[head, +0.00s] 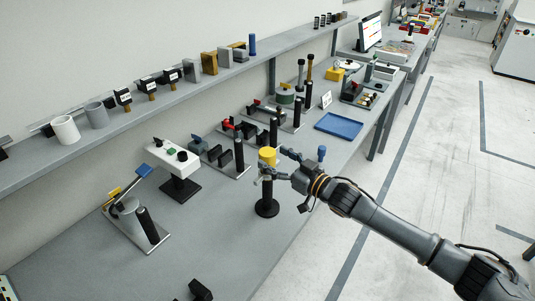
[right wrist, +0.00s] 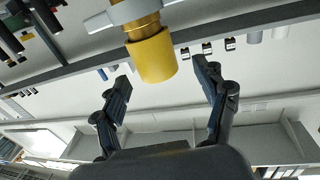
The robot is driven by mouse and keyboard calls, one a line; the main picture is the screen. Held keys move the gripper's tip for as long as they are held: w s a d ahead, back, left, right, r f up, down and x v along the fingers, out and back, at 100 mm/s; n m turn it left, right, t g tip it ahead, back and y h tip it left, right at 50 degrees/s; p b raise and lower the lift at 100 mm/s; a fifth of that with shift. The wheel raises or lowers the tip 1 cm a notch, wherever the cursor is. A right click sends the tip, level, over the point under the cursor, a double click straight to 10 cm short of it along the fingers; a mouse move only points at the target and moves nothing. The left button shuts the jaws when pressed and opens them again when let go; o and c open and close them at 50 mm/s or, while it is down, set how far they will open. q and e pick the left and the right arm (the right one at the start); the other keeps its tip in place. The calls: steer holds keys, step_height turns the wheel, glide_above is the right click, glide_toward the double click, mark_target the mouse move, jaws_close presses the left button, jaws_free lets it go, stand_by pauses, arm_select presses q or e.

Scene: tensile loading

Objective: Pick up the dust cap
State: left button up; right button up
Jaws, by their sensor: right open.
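The yellow dust cap (head: 267,154) sits at the top of a black post on a round base (head: 267,207) on the grey bench. In the right wrist view the cap (right wrist: 152,58) is a short yellow cylinder on a brass-coloured part with a pale grey collar (right wrist: 125,14). My right gripper (head: 271,163) is open at the cap, coming in from the right. In the right wrist view its two fingers (right wrist: 162,74) stand apart on either side of the cap's end, with visible gaps and nothing held. My left gripper is not in view.
A blue tray (head: 338,126) lies behind the gripper on the grey bench (head: 215,235). Posts and mounts stand left of and behind the cap, including a white box on a stand (head: 174,156). A wall shelf (head: 120,122) holds small parts. The front bench area is mostly clear.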

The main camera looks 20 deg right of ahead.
mark_target(274, 157)
steer(key=p+x, duration=0.1)
steer(key=x, duration=0.2)
steer(key=shift+w, duration=0.45)
steer(key=c, duration=1.1)
steer(key=shift+o, duration=0.2)
